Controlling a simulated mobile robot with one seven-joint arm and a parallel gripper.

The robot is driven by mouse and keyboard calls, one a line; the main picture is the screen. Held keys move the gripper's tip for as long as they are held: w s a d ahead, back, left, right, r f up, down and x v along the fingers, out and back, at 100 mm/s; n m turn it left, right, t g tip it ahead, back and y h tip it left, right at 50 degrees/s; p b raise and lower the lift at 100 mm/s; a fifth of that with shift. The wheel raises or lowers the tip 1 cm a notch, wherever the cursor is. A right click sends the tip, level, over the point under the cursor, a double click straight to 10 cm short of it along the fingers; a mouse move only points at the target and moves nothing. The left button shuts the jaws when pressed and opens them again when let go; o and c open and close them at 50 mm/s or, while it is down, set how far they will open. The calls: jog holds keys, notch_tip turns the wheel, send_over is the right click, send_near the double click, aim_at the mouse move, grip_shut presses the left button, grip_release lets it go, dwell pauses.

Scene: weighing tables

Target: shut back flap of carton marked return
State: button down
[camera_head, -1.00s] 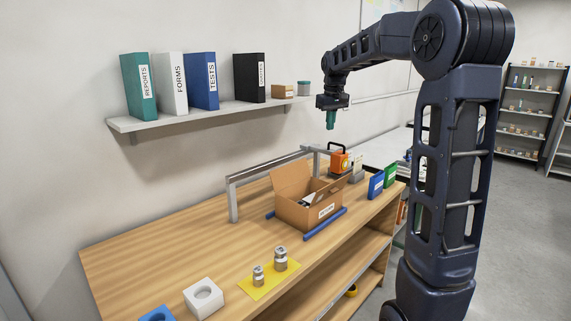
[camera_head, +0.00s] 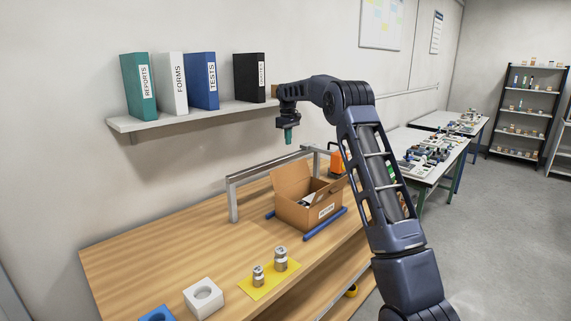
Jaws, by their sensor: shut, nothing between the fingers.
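The carton (camera_head: 297,213) marked return stands on the wooden table between two blue rails, its white label facing front right. Its top is open. The back flap (camera_head: 290,178) stands up at the rear left side, and a flap at the right leans outward. Something dark and white lies inside, mostly hidden. My gripper (camera_head: 288,138) is shut and empty, with green fingertips pointing down. It hangs in the air above the carton's back flap and the metal bar behind it, touching nothing.
A grey metal bar frame (camera_head: 234,200) stands behind the carton. An orange device (camera_head: 337,161) is right of it, partly behind my arm. Metal weights (camera_head: 281,259) stand on a yellow mat in front. A wall shelf (camera_head: 150,123) holds binders. The table's left part is clear.

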aim_at(289, 167)
jog(key=f, duration=0.4)
jog(key=a+f, duration=0.1)
jog(key=f, duration=0.3)
jog(key=w+f, duration=0.1)
jog(key=f, duration=0.3)
jog(key=shift+w+a+f, duration=0.1)
jog(key=shift+a, duration=0.05)
dwell(0.3)
jog(key=shift+s+d+r+t+y, duration=0.45)
jog(key=shift+s+d+t+y, duration=0.15)
jog(key=shift+s+d+y, duration=0.15)
jog(key=shift+s+d+r+t+y, duration=0.2)
jog(key=shift+s+d+t+y, duration=0.55)
jog(key=shift+d+t, duration=0.1)
jog(key=s+d+f, duration=0.6)
jog(key=s+d, duration=0.1)
jog(key=shift+s+d+f, duration=0.15)
jog(key=shift+s+d, duration=0.1)
jog(key=shift+s, duration=0.1)
